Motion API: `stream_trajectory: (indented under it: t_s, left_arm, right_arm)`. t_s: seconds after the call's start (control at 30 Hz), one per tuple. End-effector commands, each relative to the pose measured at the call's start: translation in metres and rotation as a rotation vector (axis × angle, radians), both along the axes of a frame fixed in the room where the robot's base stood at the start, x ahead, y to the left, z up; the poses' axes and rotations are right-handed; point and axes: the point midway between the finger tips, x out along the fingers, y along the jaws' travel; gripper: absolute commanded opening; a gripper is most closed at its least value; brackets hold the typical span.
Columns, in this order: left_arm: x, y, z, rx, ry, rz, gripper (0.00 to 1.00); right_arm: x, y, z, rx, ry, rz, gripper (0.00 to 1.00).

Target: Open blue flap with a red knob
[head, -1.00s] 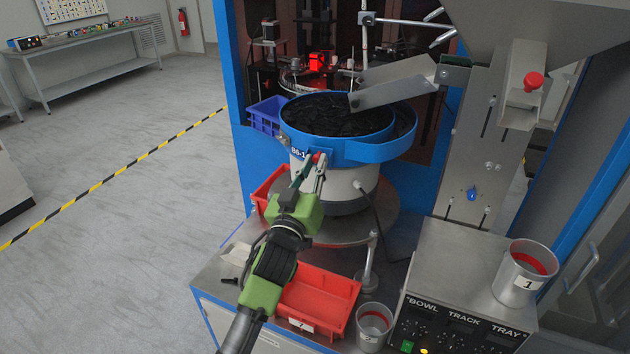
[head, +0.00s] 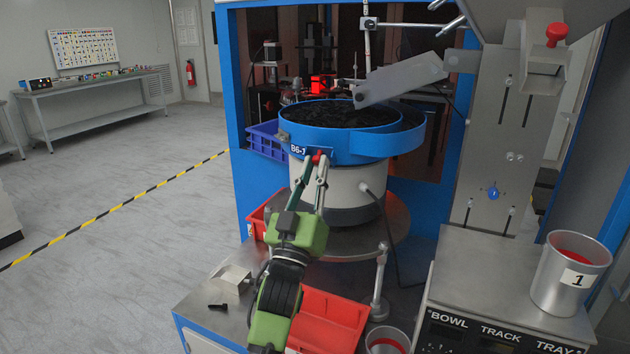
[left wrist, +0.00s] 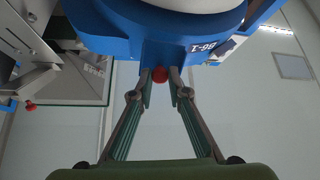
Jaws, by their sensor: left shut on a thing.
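The blue bowl (head: 345,142) with black parts in it stands on a white base and carries the label B6-1. A red knob (head: 318,157) is on a blue flap (head: 333,157) at the front of its rim. My left gripper (head: 316,163) is shut on the red knob, with one finger on each side. In the left wrist view the knob (left wrist: 159,75) sits between the fingertips, against the blue wall. The fingers partly hide the flap in the head view. My right gripper is not in view.
A grey chute (head: 403,80) hangs over the bowl. A red tray (head: 328,317) and a metal cup (head: 387,341) are below. A cup marked 1 (head: 568,285) stands on the control box at right. Another red knob (head: 556,33) is on the hopper outlet. Open floor lies left.

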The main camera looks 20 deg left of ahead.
Motion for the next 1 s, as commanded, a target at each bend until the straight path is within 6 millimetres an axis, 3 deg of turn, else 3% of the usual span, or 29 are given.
stream_trajectory:
  t_s: [0.47,0.5,0.57,1.0]
  left_arm:
    - [0.0007,0.0000,-0.0022,0.000,-0.005,0.000,0.00]
    - [0.0007,-0.0001,-0.0022,0.000,-0.005,0.000,0.21]
    - [0.0007,-0.0001,-0.0021,0.000,-0.005,0.000,0.33]
    - [-0.0058,-0.0009,-0.0062,0.001,-0.006,0.000,0.33]
  right_arm:
    - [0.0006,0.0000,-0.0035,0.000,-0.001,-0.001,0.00]
    - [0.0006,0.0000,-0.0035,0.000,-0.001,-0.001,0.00]
    - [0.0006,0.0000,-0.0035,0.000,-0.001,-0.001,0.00]
    - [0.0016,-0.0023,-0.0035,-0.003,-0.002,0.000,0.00]
